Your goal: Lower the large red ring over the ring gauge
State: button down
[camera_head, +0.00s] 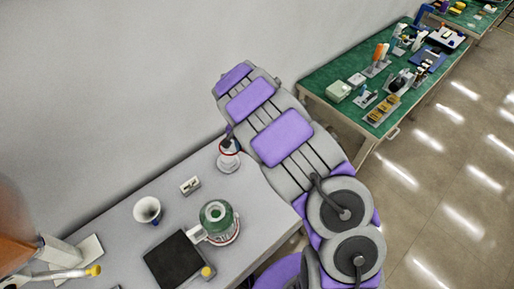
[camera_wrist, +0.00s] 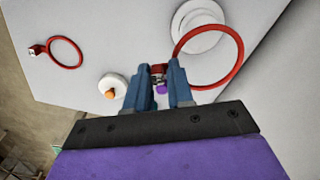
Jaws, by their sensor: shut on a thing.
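My gripper (camera_wrist: 164,72) is shut on the small tab of the large red ring (camera_wrist: 241,55). It holds the ring out to the right of the fingers in the wrist view. The ring gauge (camera_wrist: 196,17), a white stepped round piece, stands behind the ring. The ring's upper arc crosses the gauge in that view, and their centres do not line up. In the head view the ring gauge (camera_head: 228,165) stands at the table's far end, with a thin red arc seen at its top. The ring's height above the gauge is hard to tell. My arm hides part of this area.
A smaller red ring (camera_wrist: 66,66) lies on the table, apart from a white round piece with an orange knob (camera_wrist: 112,87). In the head view, a small block (camera_head: 190,185), a white funnel (camera_head: 147,207), a green canister (camera_head: 216,213) and a black pad (camera_head: 172,262) stand nearer.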

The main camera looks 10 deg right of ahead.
jog(key=shift+a, duration=1)
jog(key=shift+d, duration=0.3)
jog(key=shift+r, duration=0.1)
jog(key=shift+a+f, duration=0.2)
jog(key=shift+f, duration=1.1)
jog(key=shift+d+f, duration=0.1)
jog(key=shift+f, duration=1.7)
jog(key=shift+s+r, duration=0.1)
jog(key=shift+f, duration=2)
